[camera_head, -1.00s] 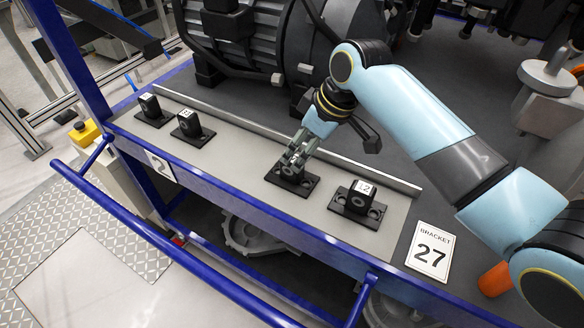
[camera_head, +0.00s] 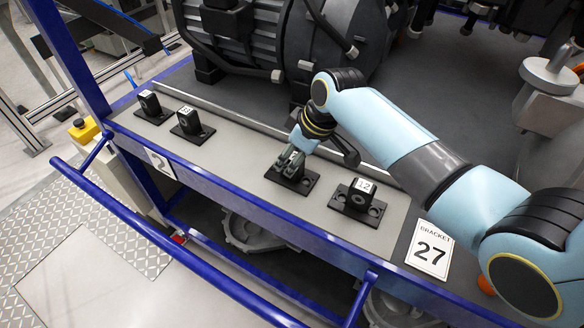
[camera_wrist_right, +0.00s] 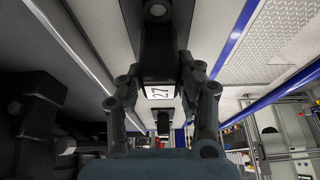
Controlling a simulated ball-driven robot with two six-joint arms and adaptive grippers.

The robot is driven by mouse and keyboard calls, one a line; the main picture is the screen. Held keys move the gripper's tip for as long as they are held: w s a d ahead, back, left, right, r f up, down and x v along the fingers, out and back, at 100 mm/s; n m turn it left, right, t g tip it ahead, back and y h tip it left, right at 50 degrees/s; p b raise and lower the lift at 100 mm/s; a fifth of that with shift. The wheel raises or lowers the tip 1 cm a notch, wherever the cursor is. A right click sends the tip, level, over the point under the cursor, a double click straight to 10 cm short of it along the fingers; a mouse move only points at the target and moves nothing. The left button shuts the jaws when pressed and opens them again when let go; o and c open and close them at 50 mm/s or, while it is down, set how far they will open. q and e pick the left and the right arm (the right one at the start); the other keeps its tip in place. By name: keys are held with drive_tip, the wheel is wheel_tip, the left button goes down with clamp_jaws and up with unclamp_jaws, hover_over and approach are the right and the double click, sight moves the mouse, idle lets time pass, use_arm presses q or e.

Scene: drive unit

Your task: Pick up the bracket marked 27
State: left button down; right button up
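The bracket marked 27 (camera_wrist_right: 161,92) shows its white label in the right wrist view, between the two fingers of my right gripper (camera_wrist_right: 160,70). In the head view my right gripper (camera_head: 291,161) is low over this black bracket's base plate (camera_head: 302,184) on the grey shelf, and its upright block is mostly hidden by the fingers. The fingers stand on either side of the block, close to it; I cannot tell whether they press on it. The base plate rests flat on the shelf. My left gripper is not in view.
A bracket marked 12 (camera_head: 358,201) stands close to the right of my gripper. Two more brackets (camera_head: 191,124) (camera_head: 151,108) stand at the shelf's left end. A sign reading BRACKET 27 (camera_head: 430,249) lies at the right. A raised rail (camera_head: 232,120) runs along the shelf's back edge.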

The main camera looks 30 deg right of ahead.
clamp_jaws()
drive_tip(key=shift+w+r, duration=0.1)
